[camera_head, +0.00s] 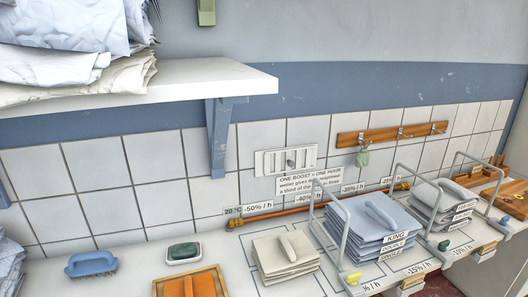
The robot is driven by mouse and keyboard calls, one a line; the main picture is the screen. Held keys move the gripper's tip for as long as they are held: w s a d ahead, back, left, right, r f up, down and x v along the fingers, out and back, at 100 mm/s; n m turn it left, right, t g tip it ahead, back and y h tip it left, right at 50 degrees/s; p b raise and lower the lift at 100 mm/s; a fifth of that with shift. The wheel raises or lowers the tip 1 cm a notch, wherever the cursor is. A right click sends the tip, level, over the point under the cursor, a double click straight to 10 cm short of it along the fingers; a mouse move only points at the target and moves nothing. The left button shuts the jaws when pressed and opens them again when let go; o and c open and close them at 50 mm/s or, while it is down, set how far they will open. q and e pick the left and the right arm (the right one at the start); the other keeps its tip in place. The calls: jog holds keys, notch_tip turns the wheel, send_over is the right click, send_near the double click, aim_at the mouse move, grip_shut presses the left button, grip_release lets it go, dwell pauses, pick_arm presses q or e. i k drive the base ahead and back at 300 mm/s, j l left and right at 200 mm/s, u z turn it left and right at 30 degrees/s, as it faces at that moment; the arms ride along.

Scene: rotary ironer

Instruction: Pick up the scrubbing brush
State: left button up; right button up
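The scrubbing brush (91,263) has a blue body with a raised handle loop on top and short bristles under it. It sits on the white counter (135,275) at the lower left, in front of the tiled wall. Nothing is touching it from above. Neither of my grippers is in view.
A green soap bar (183,251) in a white dish and a wooden tray (160,286) holding orange pieces lie to its right. Folded cloth stacks (372,222) stand under metal hoops further right. A white shelf (190,82) with laundry (55,50) overhangs above.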

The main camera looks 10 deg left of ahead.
aim_at(92, 263)
jog(key=u, duration=1.7)
